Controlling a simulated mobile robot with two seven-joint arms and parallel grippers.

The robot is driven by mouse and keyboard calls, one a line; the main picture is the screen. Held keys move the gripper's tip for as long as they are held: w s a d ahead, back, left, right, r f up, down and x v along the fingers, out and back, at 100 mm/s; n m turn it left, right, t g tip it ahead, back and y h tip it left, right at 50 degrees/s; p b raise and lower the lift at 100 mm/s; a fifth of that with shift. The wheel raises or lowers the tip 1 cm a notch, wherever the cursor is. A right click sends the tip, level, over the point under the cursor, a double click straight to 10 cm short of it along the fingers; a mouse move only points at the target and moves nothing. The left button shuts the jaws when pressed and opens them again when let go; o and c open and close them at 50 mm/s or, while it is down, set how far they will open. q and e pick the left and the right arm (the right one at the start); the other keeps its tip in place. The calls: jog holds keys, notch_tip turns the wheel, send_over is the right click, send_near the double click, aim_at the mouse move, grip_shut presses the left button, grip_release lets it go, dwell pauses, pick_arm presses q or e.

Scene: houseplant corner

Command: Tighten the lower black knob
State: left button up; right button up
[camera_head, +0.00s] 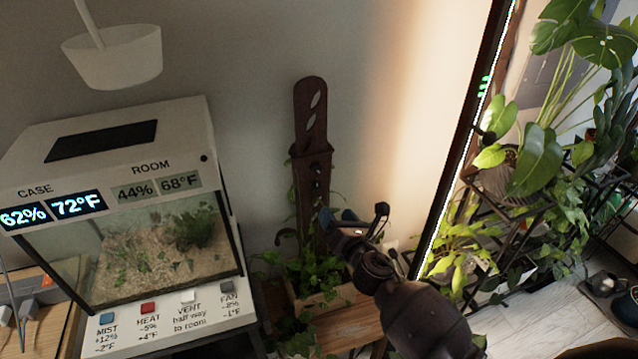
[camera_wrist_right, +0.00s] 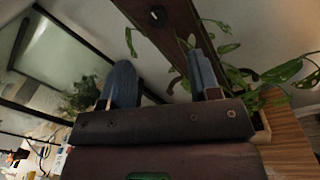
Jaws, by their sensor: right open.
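A dark brown wooden post (camera_head: 311,150) with pale oval slots at its top stands against the wall. Small dark round shapes, apparently knobs, show on its middle part in the head view, too small to tell apart well. In the right wrist view one round black knob (camera_wrist_right: 157,15) shows on the post, beyond the fingers; I cannot tell whether it is the lower one. My right gripper (camera_head: 338,216) is in front of the post's lower part. Its blue fingers are apart in the right wrist view (camera_wrist_right: 162,78), with nothing held. My left gripper is not in view.
A planter (camera_head: 328,302) with trailing leaves sits at the post's foot. A glass terrarium case (camera_head: 135,170) with a button panel stands at left. A bright-edged frame (camera_head: 463,140) and a plant rack stand at right. Leaves hang close to the right gripper.

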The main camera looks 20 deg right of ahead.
aim_at(317, 187)
jog(key=w+n, duration=0.1)
jog(key=w, duration=0.2)
jog(key=w+n, duration=0.1)
jog(key=w, duration=0.3)
jog(key=w+a+n+b, duration=0.1)
jog(key=w, duration=0.2)
jog(key=shift+w+r, duration=0.1)
jog(key=shift+w, duration=0.2)
jog(key=c, duration=0.9)
